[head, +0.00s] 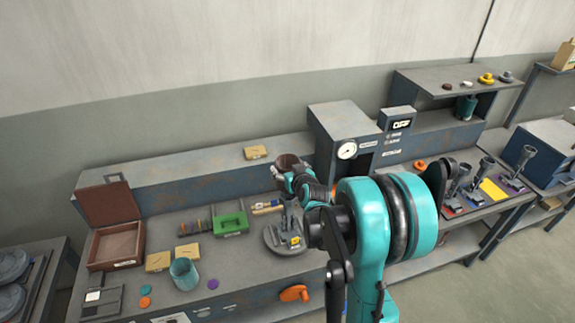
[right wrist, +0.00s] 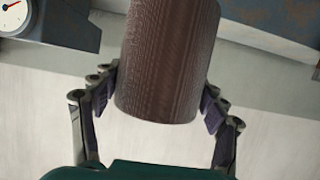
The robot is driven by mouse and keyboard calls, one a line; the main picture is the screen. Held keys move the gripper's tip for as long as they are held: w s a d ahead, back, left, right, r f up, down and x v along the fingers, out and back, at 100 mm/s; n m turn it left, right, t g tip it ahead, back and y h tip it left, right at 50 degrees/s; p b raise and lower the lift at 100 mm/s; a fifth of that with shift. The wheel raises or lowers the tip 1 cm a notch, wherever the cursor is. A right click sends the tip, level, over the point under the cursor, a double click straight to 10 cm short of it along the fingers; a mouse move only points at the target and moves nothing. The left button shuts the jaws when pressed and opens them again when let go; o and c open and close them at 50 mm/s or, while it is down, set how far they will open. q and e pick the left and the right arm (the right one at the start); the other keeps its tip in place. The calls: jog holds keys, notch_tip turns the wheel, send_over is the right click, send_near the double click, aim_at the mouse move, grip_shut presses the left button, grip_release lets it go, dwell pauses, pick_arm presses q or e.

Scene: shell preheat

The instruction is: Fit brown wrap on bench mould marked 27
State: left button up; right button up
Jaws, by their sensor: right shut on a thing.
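The brown wrap (head: 287,160) is a ribbed, dark brown cylinder. It fills the middle of the right wrist view (right wrist: 168,60). My right gripper (head: 279,170) is shut on it, with one finger on each side in the right wrist view (right wrist: 165,95). It appears raised above the bench. A grey mould fixture (head: 277,240) with a round base and a yellow tag stands on the bench, lower in the head view than the wrap. I cannot read a 27 on it. My arm covers part of its right side. My left gripper is not in view.
An oven-like box with a gauge (head: 345,151) stands right of the wrap. An open brown box (head: 115,245), a teal cup (head: 184,274) and a green holder (head: 231,224) are on the bench at left. More grey moulds (head: 523,158) stand on coloured mats at right.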

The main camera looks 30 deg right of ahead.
aim_at(289, 220)
notch_tip(289, 220, down, 26)
jog(key=b, duration=2.3)
jog(key=shift+w+f, duration=0.1)
jog(key=shift+f, duration=0.1)
jog(key=shift+b, duration=0.3)
jog(key=o, duration=1.2)
jog(key=shift+o, duration=0.2)
jog(key=v, duration=1.2)
